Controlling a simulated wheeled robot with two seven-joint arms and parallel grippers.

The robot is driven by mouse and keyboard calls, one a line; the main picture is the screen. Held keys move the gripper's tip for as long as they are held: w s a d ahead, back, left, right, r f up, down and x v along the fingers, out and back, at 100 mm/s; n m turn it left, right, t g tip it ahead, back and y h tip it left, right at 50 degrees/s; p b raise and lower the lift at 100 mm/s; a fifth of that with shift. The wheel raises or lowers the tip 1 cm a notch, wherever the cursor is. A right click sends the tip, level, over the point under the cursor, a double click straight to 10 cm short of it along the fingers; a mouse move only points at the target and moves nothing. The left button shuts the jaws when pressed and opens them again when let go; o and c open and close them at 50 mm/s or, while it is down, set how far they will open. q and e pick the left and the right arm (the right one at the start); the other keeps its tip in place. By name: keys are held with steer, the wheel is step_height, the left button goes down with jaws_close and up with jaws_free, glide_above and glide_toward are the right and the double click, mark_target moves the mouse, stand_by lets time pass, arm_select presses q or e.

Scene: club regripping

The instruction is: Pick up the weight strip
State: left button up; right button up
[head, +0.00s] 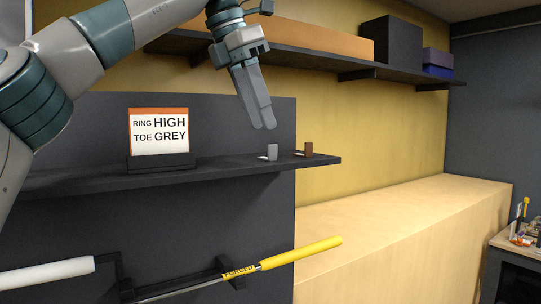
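Two small upright pieces stand near the right end of the dark shelf (225,170): a grey one (272,152) and a brown one (309,149). Each has a small pale bit at its left foot. I cannot tell for certain which one is the weight strip. My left gripper (264,127) points down above the shelf, a little above and left of the grey piece and apart from it. Its fingers lie together with no gap showing, and nothing shows between them. My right gripper is not in view.
A sign (159,132) reading "RING HIGH, TOE GREY" stands on the shelf's left part. Below, a club with a yellow grip (300,252) rests on a bracket, near a white grip (45,273). An upper shelf (300,58) holds boxes. A cluttered table (515,250) stands right.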

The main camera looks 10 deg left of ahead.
arm_select(q)
steer(key=shift+f, duration=0.15)
steer(key=shift+w+d+f+p, duration=0.15)
steer(key=shift+d+f+p, duration=0.3)
steer(key=shift+f+p, duration=0.25)
steer(key=shift+p+x, duration=0.35)
steer(key=shift+x, duration=0.65)
steer(key=shift+w+d+f, duration=0.15)
steer(key=shift+w+f, duration=0.05)
steer(key=shift+f, duration=0.45)
steer(key=shift+c, duration=0.3)
jaws_close()
